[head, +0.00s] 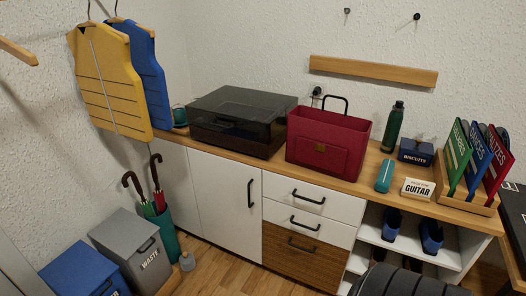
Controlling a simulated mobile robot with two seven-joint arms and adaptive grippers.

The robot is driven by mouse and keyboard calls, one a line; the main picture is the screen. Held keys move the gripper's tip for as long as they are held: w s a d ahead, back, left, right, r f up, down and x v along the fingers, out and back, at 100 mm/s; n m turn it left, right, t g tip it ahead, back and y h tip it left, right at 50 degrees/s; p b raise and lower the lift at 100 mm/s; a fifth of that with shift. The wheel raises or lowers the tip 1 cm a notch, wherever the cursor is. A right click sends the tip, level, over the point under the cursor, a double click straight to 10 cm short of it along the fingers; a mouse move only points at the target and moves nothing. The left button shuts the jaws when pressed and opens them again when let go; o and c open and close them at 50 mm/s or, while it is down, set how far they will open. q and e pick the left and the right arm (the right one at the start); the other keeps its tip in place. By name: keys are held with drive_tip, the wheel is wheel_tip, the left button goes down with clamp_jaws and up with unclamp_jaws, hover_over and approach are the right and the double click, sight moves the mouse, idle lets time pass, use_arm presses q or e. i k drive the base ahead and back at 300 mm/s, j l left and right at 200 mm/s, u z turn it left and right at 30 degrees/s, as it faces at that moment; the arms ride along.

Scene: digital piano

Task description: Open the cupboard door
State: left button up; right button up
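The white cupboard door (223,190) is in the front of the low cabinet, left of the drawers. It looks shut, flush with the front around it. Its black upright bar handle (251,193) is near the door's right edge. Nothing touches the handle. Neither of my grippers shows in the head view.
An umbrella stand (166,230) with umbrellas, a grey waste bin (132,246) and a blue bin (82,272) stand left of the door. White drawers (312,198) and a brown drawer (301,254) are to its right. The wooden floor (222,268) before the door looks clear.

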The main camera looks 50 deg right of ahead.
sight(228, 192)
drive_tip(key=z, duration=1.3)
